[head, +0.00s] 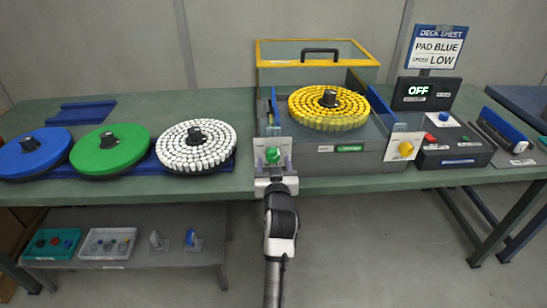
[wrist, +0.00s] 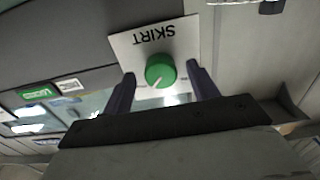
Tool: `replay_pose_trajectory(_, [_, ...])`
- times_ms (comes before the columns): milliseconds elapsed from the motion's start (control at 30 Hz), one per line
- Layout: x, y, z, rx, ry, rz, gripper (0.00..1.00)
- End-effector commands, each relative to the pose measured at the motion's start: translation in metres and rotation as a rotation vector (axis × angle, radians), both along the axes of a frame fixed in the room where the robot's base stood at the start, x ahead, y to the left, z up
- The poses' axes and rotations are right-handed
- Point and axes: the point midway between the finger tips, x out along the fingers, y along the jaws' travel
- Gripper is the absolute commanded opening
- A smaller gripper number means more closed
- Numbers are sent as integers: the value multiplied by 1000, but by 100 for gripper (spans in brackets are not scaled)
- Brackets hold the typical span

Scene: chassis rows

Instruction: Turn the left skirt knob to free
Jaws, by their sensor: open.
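The left skirt knob (head: 272,155) is green and sits on a white plate on the front of the grey machine (head: 330,158). In the wrist view the green knob (wrist: 160,69) has a white pointer mark toward its lower left, and the plate (wrist: 152,40) reads SKIRT upside down. My gripper (head: 273,166) is in front of this knob with its jaws open, one finger on each side of it. I cannot tell whether the fingers touch it. The right skirt knob (head: 405,148) is yellow, on a tilted white plate at the machine's right front.
White (head: 195,145), green (head: 109,149) and blue (head: 30,154) pads lie to the left. A control box (head: 455,150) with red and blue knobs stands right, below an OFF display (head: 425,93).

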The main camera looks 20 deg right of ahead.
Motion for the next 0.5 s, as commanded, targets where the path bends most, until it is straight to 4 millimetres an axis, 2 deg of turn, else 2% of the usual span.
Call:
replay_pose_trajectory(167, [12,-3,1,-1,-1,0,59])
replay_pose_trajectory(467, [14,-4,0,0,0,0,59])
replay_pose_trajectory(500, [13,-4,0,0,0,0,54])
